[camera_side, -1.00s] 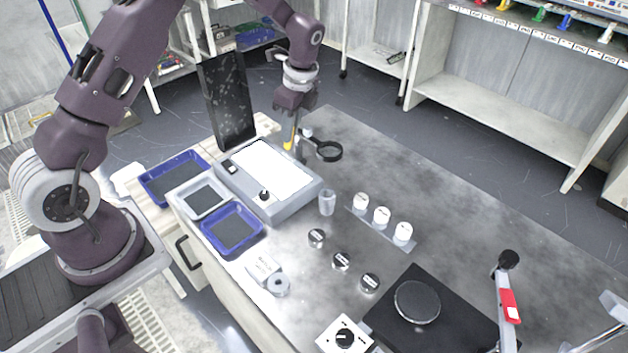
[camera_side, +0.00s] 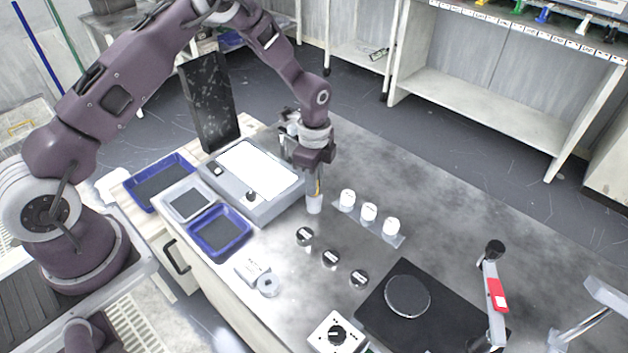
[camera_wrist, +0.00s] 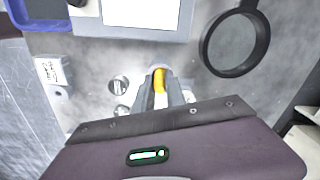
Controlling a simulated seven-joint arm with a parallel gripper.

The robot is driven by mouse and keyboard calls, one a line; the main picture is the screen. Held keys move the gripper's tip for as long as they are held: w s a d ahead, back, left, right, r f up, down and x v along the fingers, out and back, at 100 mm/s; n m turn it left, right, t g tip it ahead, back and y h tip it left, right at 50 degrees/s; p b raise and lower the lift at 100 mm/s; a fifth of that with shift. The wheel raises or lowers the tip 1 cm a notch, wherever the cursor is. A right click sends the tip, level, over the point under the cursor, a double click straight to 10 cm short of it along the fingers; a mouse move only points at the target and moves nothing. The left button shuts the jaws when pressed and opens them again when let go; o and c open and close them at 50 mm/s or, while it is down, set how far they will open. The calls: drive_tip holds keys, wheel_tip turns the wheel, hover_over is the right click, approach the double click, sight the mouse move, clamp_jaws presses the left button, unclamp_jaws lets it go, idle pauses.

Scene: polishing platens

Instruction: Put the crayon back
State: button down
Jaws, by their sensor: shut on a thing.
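The yellow-orange crayon (camera_side: 318,187) is held upright below my gripper (camera_side: 318,176) in the side view. It also shows in the wrist view (camera_wrist: 159,82), between the gripper's fingers (camera_wrist: 160,97). My gripper is shut on it. A small clear cup (camera_side: 314,205) stands on the bench directly below the crayon. The crayon's lower end overlaps the cup's mouth in the picture; I cannot tell whether it is inside the rim or just above it.
Three white-capped jars (camera_side: 369,212) stand on a strip right of the cup. Dark-topped round pieces (camera_side: 330,258) lie in front. A light box (camera_side: 285,180) and blue trays (camera_side: 247,237) are to the left. A magnifier ring (camera_wrist: 262,42) shows in the wrist view.

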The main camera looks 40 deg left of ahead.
drive_tip(key=shift+f, duration=0.1)
drive_tip(key=c, duration=1.4)
unclamp_jaws()
drive_tip(key=shift+o, duration=0.2)
wheel_tip(320, 180, up, 12)
drive_tip(key=shift+r, duration=0.25)
drive_tip(key=s+r+n+t, duration=0.1)
drive_tip(key=s+r+n, duration=0.2)
drive_tip(key=s+r, duration=0.4)
drive_tip(key=s+r+n+t, duration=0.2)
drive_tip(key=s+r+n, duration=0.15)
drive_tip(key=r, duration=0.55)
drive_tip(key=s+r+n+t, duration=0.2)
drive_tip(key=s+n, duration=0.6)
drive_tip(key=s, duration=1.1)
drive_tip(key=shift+s+a+r+t, duration=0.2)
drive_tip(key=shift+r+t, duration=0.1)
drive_tip(key=shift+r, duration=0.35)
